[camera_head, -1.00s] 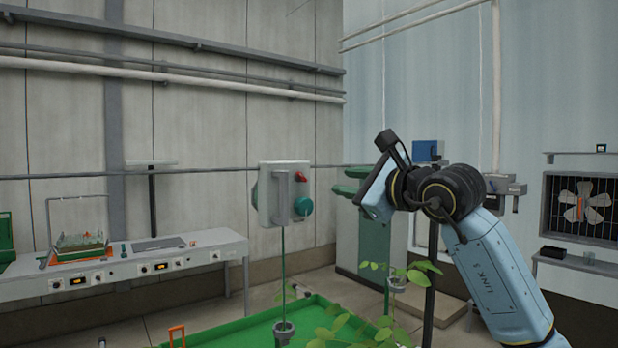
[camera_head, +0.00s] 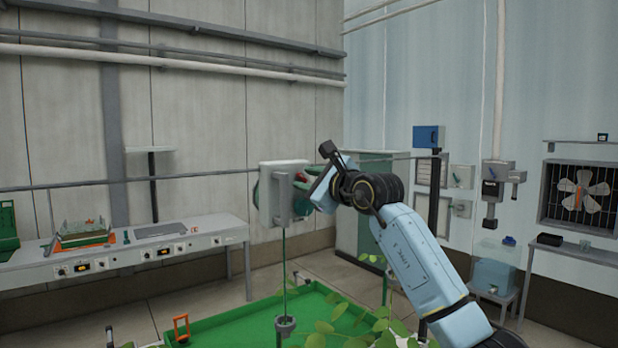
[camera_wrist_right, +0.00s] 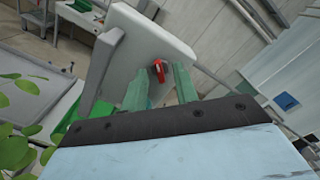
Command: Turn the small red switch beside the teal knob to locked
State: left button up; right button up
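The small red switch (camera_head: 300,177) is on the face of a pale grey box (camera_head: 272,172) on a thin green post. The teal knob (camera_head: 301,206) sits below it, partly hidden by my right gripper. My right gripper (camera_head: 305,184) reaches the box from the right. In the right wrist view, its green fingers are apart, with the red switch (camera_wrist_right: 158,69) showing between their tips. I see no clear grip on it. The switch's exact angle is hard to read. The knob does not show clearly in the wrist view. My left gripper is out of view.
A grey upright handle (camera_head: 281,199) stands out from the box beside the switch. A green tray (camera_head: 240,325) with leafy plants (camera_head: 350,325) lies below. A bench (camera_head: 120,262) runs along the left wall.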

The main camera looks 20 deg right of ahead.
grip_shut()
dwell(0.4)
jog(key=m+b, duration=0.1)
jog(key=m, duration=0.3)
jog(key=shift+f, duration=0.1)
jog(key=m+b, duration=0.1)
jog(key=m, duration=1.2)
jog(key=shift+m, duration=0.4)
jog(key=shift+a, duration=0.1)
